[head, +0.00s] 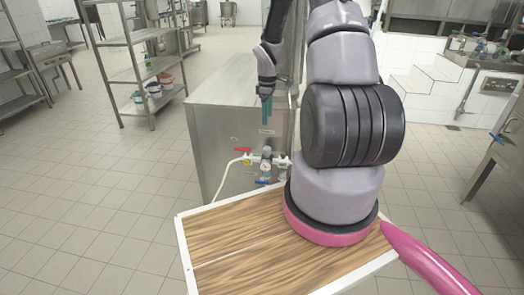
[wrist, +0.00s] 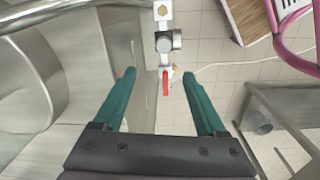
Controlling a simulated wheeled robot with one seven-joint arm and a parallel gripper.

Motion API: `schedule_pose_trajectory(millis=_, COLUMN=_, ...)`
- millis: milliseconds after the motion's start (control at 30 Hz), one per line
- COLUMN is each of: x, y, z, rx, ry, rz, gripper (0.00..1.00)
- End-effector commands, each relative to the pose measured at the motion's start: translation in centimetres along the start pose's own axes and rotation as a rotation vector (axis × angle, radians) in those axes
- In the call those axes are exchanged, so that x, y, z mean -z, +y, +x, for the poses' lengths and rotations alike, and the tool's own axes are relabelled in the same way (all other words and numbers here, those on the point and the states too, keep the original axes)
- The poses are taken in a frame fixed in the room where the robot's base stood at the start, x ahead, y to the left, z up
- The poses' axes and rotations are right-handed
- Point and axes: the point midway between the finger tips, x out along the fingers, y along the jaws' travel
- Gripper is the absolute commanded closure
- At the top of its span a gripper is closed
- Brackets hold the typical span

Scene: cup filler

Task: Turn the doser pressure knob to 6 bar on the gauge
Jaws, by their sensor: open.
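The doser's pressure regulator (head: 266,156) is mounted low on the side of the steel cabinet, with a small round part that looks like the gauge. Its reading is too small to make out. In the wrist view the regulator (wrist: 163,42) is at the top centre, with a grey round part on its right; I cannot tell knob from gauge there. My gripper (head: 266,110) points down above the regulator in the head view, apart from it. In the wrist view my gripper (wrist: 159,75) is open and empty, its teal fingers either side of a red lever (wrist: 165,83) lying farther off.
The red-handled valve (head: 243,150) is left of the regulator, and a blue handle (head: 263,182) is below it. A pale hose (head: 225,176) runs down to the floor. The steel cabinet (head: 232,100) stands close behind. Tiled floor is free at left.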

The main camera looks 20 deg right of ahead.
Motion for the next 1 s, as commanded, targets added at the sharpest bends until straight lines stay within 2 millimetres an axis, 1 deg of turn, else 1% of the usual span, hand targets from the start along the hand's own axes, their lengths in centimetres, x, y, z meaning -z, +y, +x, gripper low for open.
schedule_pose_trajectory(millis=33, x=-0.2, y=0.0, z=1.6, rx=0.015, ry=-0.002, rz=-0.023, gripper=0.26)
schedule_pose_trajectory(millis=100, x=-0.3, y=0.1, z=3.0, rx=0.027, ry=-0.004, rz=-0.052, gripper=0.26)
schedule_pose_trajectory(millis=200, x=-0.4, y=0.1, z=4.3, rx=0.037, ry=-0.004, rz=-0.078, gripper=0.26)
schedule_pose_trajectory(millis=367, x=-0.5, y=0.1, z=5.5, rx=0.042, ry=-0.003, rz=-0.092, gripper=0.26)
schedule_pose_trajectory(millis=433, x=-0.5, y=0.0, z=6.3, rx=0.043, ry=-0.004, rz=-0.092, gripper=0.26)
schedule_pose_trajectory(millis=800, x=-0.5, y=-0.4, z=13.1, rx=0.044, ry=-0.005, rz=-0.092, gripper=0.26)
schedule_pose_trajectory(millis=900, x=-0.5, y=-0.3, z=14.4, rx=0.043, ry=-0.005, rz=-0.090, gripper=0.26)
schedule_pose_trajectory(millis=1000, x=-0.5, y=-0.3, z=15.1, rx=0.041, ry=-0.003, rz=-0.091, gripper=0.26)
